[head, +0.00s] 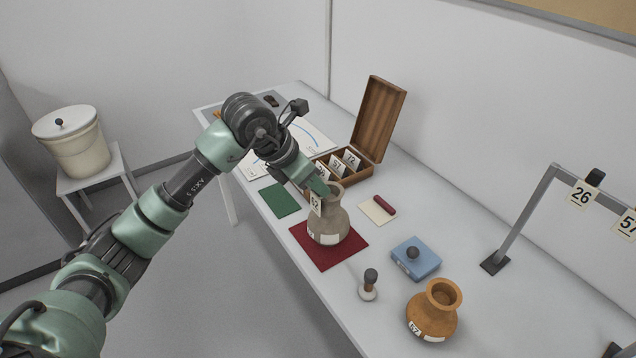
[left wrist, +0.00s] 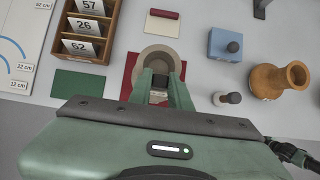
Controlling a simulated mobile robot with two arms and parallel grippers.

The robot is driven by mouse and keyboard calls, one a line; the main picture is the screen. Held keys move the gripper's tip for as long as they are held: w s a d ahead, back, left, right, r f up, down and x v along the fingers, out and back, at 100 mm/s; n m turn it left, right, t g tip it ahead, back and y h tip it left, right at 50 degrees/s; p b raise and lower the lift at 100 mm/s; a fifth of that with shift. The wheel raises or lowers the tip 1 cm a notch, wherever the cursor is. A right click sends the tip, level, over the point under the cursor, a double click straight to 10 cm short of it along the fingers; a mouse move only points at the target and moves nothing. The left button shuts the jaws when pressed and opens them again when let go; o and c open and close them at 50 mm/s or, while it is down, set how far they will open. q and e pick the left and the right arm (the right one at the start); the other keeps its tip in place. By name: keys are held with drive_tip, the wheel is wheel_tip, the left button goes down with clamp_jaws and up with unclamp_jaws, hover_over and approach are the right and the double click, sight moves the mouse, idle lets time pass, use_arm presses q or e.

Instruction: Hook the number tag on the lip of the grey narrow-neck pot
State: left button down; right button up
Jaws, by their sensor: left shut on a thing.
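The grey narrow-neck pot (head: 328,224) stands upright on a dark red mat (head: 316,258), with a pale label low on its side. In the left wrist view the pot (left wrist: 174,54) is partly hidden behind my fingers. My left gripper (head: 321,191) is at the pot's mouth, shut on the number tag (head: 315,205). The tag is white, seems to read 52 or 62, and hangs in front of the neck by the lip. I cannot tell whether its hook touches the lip. In the left wrist view the left gripper (left wrist: 160,88) is over the pot's near side. My right gripper is not in view.
An open wooden box (head: 344,165) with number tags stands behind. A green mat (head: 279,200), a cream pad with a red roller (head: 382,205), a blue block (head: 415,260), a stamp (head: 369,285), an orange pot (head: 433,313) and a tag rack (head: 522,215) surround the pot.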

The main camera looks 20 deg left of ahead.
use_arm(q)
drive_tip(key=shift+w+a+f, duration=0.1)
drive_tip(key=shift+w+f, duration=0.05)
drive_tip(key=c, duration=1.2)
unclamp_jaws()
drive_tip(key=shift+c, duration=0.2)
